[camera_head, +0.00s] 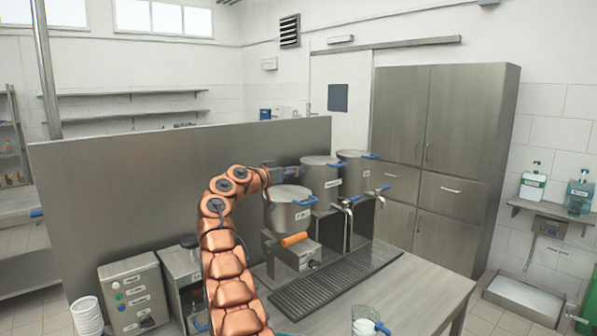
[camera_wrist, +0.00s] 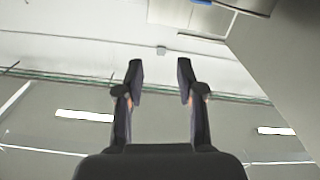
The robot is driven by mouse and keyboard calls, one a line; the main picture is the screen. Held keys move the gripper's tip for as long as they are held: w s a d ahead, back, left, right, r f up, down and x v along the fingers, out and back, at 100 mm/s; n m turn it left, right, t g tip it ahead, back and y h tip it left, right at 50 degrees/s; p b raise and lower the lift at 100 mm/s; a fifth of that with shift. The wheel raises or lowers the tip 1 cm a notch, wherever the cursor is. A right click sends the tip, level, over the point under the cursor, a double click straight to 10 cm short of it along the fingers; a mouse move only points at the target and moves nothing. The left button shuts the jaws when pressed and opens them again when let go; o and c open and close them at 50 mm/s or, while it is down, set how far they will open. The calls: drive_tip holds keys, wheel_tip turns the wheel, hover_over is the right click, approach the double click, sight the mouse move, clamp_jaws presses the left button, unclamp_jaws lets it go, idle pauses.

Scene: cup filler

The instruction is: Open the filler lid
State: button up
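Three steel urns with flat lids, blue handles and taps stand in a row: a near one (camera_head: 288,212), a middle one (camera_head: 322,180) and a far one (camera_head: 354,172). Their lids look shut. Below the near urn is a steel box (camera_head: 297,257) with an orange handle (camera_head: 294,239). I cannot tell which of these is the filler. My gripper (camera_head: 296,166) is at the near urn's upper back edge in the head view; contact cannot be told. In the wrist view my gripper (camera_wrist: 160,75) is open, with nothing between its fingers.
A black drip grate (camera_head: 335,285) lies on the steel counter (camera_head: 420,290), before the urns. A glass (camera_head: 366,320) stands at the front. Control boxes (camera_head: 135,293) and stacked white cups (camera_head: 87,315) are at left. A steel partition (camera_head: 120,180) stands behind.

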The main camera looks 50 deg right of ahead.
drive_tip(key=w+a, duration=0.2)
drive_tip(key=a, duration=0.8)
drive_tip(key=shift+a, duration=0.25)
idle(0.3)
